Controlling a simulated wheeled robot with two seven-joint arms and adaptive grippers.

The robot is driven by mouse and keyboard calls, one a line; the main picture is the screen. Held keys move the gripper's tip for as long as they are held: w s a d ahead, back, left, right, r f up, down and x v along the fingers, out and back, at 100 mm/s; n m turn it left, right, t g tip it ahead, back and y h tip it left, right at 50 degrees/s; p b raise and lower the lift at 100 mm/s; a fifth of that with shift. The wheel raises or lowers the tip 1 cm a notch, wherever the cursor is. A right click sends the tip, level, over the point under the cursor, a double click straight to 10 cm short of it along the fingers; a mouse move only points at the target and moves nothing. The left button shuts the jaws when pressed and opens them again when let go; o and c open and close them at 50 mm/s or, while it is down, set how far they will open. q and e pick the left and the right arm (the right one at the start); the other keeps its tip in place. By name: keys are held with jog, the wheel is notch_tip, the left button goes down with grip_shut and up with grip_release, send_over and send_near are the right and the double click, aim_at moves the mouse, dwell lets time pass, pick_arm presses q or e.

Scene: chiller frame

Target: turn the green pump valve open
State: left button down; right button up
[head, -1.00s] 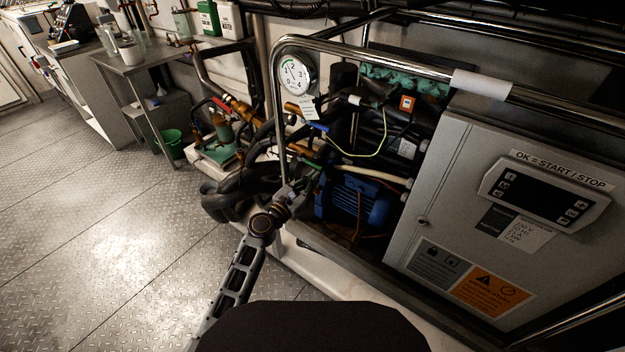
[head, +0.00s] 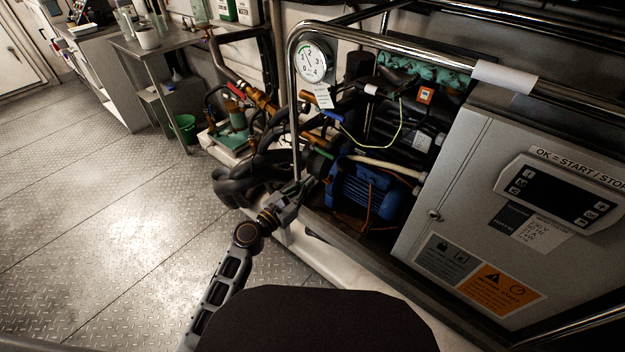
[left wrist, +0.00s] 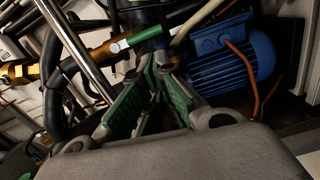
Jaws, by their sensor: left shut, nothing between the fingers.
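The green pump valve has a straight green lever with a pale end, on a brass fitting. In the left wrist view the lever (left wrist: 136,38) lies just beyond the fingertips, slanting up to the right. In the head view the green valve (head: 321,153) is small and partly hidden among pipes, left of the blue pump motor. My left gripper (head: 299,188) is just below and left of it. In the left wrist view the gripper (left wrist: 157,68) shows green finger pads and is shut with nothing held. I cannot tell whether it touches the lever. My right gripper is out of view.
The blue motor (head: 366,192) stands close right of the gripper and also shows in the left wrist view (left wrist: 235,55). A steel rail (head: 294,100) runs down beside the valve. Black hoses (head: 240,185) lie to the left. A grey control cabinet (head: 450,190) stands right. The left floor is clear.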

pick_arm(q)
jog(key=shift+v, duration=1.8)
jog(key=shift+a, duration=0.1)
